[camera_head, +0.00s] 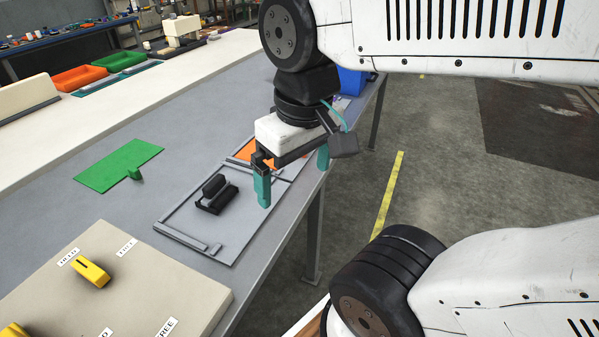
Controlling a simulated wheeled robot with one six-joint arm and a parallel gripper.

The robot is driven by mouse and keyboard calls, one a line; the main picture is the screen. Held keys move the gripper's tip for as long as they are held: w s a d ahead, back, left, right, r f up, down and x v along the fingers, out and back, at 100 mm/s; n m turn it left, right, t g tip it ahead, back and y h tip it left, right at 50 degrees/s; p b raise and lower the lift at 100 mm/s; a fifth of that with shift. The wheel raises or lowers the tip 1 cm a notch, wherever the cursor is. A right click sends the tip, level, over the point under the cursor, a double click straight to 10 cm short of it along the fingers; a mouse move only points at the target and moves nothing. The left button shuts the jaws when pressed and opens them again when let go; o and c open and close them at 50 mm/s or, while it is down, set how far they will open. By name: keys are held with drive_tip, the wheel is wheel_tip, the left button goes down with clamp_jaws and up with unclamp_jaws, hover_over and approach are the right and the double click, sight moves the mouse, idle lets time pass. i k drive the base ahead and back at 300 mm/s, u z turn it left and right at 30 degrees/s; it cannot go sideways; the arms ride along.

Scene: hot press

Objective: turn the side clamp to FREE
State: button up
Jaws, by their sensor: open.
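A beige control panel (150,290) fills the lower left of the head view. Another yellow piece (13,331) is cut off at the lower left corner. A FREE label (165,328) shows at the bottom edge, beside a partly cut label ending in D. Which knob is the side clamp, and its setting, I cannot tell. My gripper (293,175) is open, its teal fingers apart and empty, above the right part of the table, away from the panel.
A grey plate with a black handled block (215,194) lies below my gripper, near an orange piece (243,151). A green plate (120,166) lies left. Orange (79,79) and green (119,60) trays stand at the back. The table's right edge drops to the floor.

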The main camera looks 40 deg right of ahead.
sight(97, 276)
drive_tip(key=u, duration=0.35)
drive_tip(key=k, duration=0.4)
drive_tip(key=u, duration=0.4)
drive_tip(key=i, duration=0.5)
